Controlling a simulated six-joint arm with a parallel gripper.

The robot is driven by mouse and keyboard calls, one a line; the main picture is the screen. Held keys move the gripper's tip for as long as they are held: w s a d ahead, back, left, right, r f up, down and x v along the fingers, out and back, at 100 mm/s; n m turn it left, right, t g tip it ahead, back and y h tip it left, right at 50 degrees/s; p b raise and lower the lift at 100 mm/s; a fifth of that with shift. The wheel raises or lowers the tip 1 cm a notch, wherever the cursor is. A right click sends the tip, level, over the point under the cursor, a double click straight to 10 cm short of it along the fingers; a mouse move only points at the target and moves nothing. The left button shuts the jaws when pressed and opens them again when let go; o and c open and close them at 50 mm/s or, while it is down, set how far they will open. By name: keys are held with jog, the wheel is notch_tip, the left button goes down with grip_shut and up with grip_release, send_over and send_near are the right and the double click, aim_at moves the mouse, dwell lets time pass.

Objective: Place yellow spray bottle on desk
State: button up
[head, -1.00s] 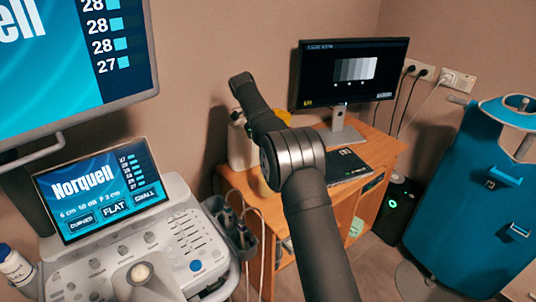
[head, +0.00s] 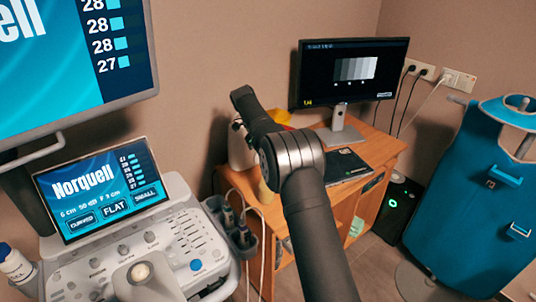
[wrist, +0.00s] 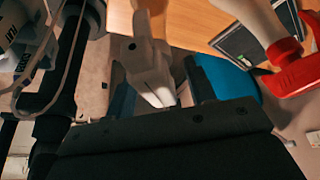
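The yellow spray bottle (head: 266,191) is mostly hidden behind my arm in the head view. One yellow patch shows left of the elbow and another above it. In the wrist view a pale grey spray head (wrist: 149,62) sits between the dark fingers of my gripper (wrist: 165,98), which appear to be shut on the bottle. The gripper itself is hidden behind my arm in the head view. The wooden desk (head: 374,152) stands behind my arm, with free top surface near its right edge.
A monitor (head: 350,75) and a dark flat item (head: 345,166) are on the desk. A white bottle (head: 240,152) is at its left end; a white bottle with a red trigger (wrist: 297,72) shows in the wrist view. The ultrasound console (head: 150,250) is left, a blue apron (head: 465,190) right.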

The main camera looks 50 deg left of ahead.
jog(key=shift+r, duration=0.1)
jog(key=shift+v, duration=3.85)
jog(key=x, duration=0.7)
jog(key=shift+w+d, duration=0.1)
jog(key=shift+r, duration=1.55)
jog(key=shift+f, duration=0.1)
